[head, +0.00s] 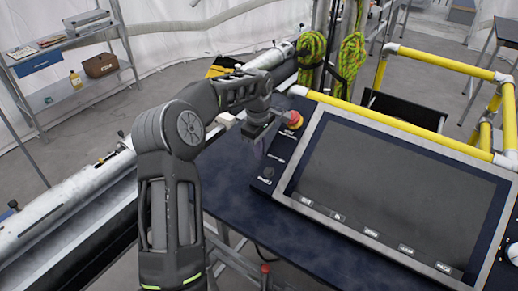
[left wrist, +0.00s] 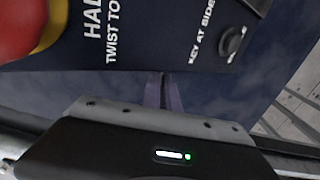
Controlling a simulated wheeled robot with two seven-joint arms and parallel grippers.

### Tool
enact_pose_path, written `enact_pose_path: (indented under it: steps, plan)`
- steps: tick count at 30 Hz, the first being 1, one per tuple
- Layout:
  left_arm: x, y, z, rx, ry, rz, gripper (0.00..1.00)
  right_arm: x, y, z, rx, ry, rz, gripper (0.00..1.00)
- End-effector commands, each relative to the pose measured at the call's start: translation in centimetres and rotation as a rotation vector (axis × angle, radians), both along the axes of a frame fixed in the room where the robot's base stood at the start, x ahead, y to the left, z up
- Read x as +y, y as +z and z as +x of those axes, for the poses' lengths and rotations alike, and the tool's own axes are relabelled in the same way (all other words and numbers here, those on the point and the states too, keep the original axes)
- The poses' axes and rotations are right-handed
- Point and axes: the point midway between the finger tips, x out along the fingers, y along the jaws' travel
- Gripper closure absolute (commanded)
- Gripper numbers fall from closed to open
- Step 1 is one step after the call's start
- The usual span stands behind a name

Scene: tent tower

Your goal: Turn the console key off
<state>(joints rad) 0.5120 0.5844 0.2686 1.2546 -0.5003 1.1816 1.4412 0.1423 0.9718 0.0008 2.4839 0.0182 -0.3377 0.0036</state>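The console (head: 268,185) is a dark sloped panel with a large blank screen (head: 395,185). A red stop button (head: 294,118) sits on its upper left and shows partly in the left wrist view (left wrist: 25,25). A dark round knob (head: 268,172) is lower down, and in the left wrist view this knob (left wrist: 232,40) is beside the words "KEY AT SIDE". I cannot make out the key itself. My left gripper (head: 258,150) points down at the console's left side. In the left wrist view its purple fingers (left wrist: 163,92) are close together; whether anything is between them is hidden. My right gripper is not in view.
The dark blue table (head: 225,180) is bare left of the console. Yellow rails (head: 400,125) stand behind it, with green rope coils (head: 311,60) further back. A long white tube (head: 65,210) runs along the left. A shelf (head: 75,80) stands at the back left.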

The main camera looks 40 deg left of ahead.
Motion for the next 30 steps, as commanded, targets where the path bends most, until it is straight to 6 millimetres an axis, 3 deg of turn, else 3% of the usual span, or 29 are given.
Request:
enact_pose_path:
  steps: [20,21,27,30]
  plan:
    - [0.05,-0.10,0.20,0.087,0.001,-0.002,1.00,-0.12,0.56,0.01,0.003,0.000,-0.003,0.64]
    - [0.05,-0.11,0.20,0.087,0.001,-0.002,0.94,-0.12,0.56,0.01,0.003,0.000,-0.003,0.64]
    - [0.05,-0.09,0.21,0.086,0.000,-0.002,0.77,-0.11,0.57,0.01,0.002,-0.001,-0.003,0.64]
    - [0.04,-0.08,0.21,0.086,0.000,-0.002,0.74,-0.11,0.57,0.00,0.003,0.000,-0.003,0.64]
